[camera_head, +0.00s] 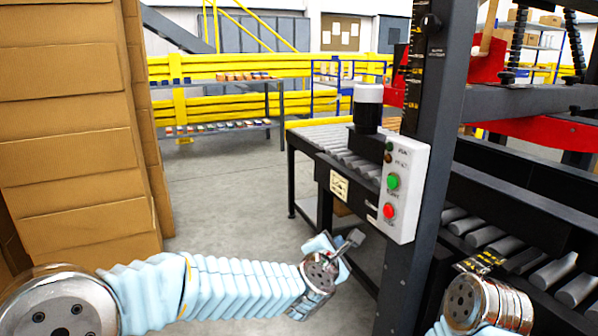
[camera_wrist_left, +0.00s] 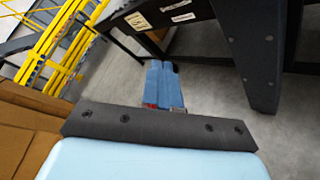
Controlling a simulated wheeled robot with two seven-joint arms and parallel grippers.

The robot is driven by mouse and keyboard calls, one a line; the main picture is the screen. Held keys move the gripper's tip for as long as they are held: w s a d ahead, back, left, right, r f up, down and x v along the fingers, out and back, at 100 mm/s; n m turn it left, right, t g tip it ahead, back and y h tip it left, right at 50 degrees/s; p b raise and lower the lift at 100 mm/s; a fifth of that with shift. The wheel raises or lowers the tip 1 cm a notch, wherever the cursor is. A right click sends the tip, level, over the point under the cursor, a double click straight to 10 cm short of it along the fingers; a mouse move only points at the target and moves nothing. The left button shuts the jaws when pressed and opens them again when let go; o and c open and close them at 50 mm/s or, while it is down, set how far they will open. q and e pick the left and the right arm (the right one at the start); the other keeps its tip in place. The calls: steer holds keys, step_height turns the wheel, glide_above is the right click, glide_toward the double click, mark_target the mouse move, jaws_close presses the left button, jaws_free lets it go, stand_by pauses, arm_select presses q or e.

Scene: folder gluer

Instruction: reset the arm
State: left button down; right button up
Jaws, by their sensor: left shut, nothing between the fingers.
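My left arm reaches in from the left in its light blue sleeve. In the left wrist view the blue fingers (camera_wrist_left: 163,88) show side by side over the grey floor. My right arm shows at the lower right with its metal wrist joint; its gripper cannot be made out.
A white control box (camera_head: 405,190) with green and red buttons hangs on the dark post (camera_head: 425,130). A roller conveyor (camera_head: 335,142) stands behind it. Stacked cardboard (camera_head: 70,120) rises on the left. Grey floor (camera_head: 225,190) is free between them. Yellow rails (camera_head: 220,68) stand behind.

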arm_select(q)
steer(key=s+a+f+m+g+y+p, duration=0.1)
steer(key=s+a+f+m+g, duration=0.15)
steer(key=a+f, duration=0.4)
steer(key=s+a+f+m+g+y+p, duration=0.1)
steer(key=a+f+m+g, duration=0.2)
steer(key=f, duration=0.7)
steer(key=s+a+f+m+g+p, duration=0.1)
steer(key=s+a+f+m+p, duration=0.1)
steer(key=a+f+m, duration=0.5)
steer(key=s+a+f+m+g+p, duration=0.1)
steer(key=s+a+f+m+g, duration=0.2)
steer(key=s+f, duration=0.4)
steer(key=s+a+f+m+g+p, duration=0.1)
steer(key=s+a+f+m+g, duration=0.2)
steer(key=s+f, duration=0.4)
steer(key=s+a+m, duration=0.1)
steer(key=s, duration=0.7)
steer(key=shift+s+a+p, duration=0.2)
steer(key=shift+s+p, duration=0.1)
steer(key=shift+g, duration=0.25)
